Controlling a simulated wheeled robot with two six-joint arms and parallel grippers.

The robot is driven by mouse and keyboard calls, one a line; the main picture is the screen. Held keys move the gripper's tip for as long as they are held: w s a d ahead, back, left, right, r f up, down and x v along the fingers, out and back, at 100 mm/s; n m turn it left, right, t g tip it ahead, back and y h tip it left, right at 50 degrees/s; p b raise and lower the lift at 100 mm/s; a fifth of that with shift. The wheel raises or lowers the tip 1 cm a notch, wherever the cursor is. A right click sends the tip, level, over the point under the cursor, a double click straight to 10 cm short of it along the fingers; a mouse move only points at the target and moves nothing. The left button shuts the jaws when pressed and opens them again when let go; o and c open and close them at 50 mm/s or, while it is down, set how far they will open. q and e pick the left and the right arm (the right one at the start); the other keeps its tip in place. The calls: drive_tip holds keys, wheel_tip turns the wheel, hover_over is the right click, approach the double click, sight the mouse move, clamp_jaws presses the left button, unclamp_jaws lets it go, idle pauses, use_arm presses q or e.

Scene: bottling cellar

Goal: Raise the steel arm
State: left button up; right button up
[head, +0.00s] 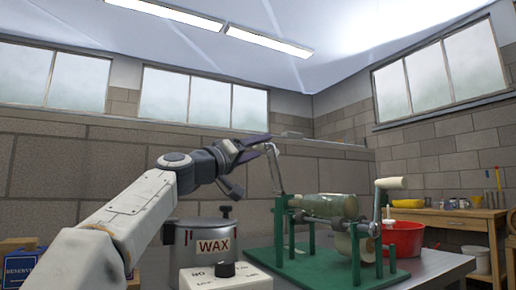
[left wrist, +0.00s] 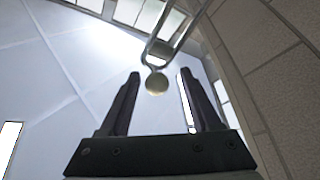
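The steel arm (head: 276,170) stands nearly upright at the left end of a green bottle stand (head: 300,268). Its top end is by my left gripper (head: 266,146). In the left wrist view, the steel arm (left wrist: 190,28) comes in from the top and ends in a round knob (left wrist: 157,83). The knob appears between the two fingers of my left gripper (left wrist: 157,88), with a gap on each side. That gripper is open and holds nothing. How deep the knob sits between the fingers is unclear. My right gripper is not in view.
A green bottle (head: 328,205) lies on the stand. A crank with a pale handle (head: 390,183) is at its right. A WAX pot (head: 205,245) and a control box with a knob (head: 226,278) stand at left. A red tub (head: 404,240) is behind the crank.

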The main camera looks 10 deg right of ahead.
use_arm(q)
drive_tip(key=shift+s+a+f+b, duration=0.2)
drive_tip(key=shift+s+a+b, duration=0.1)
drive_tip(key=shift+b, duration=0.15)
drive_tip(key=b+v, duration=0.5)
drive_tip(key=v, duration=0.4)
drive_tip(key=shift+s+a+b, duration=0.2)
drive_tip(key=shift+b, duration=0.15)
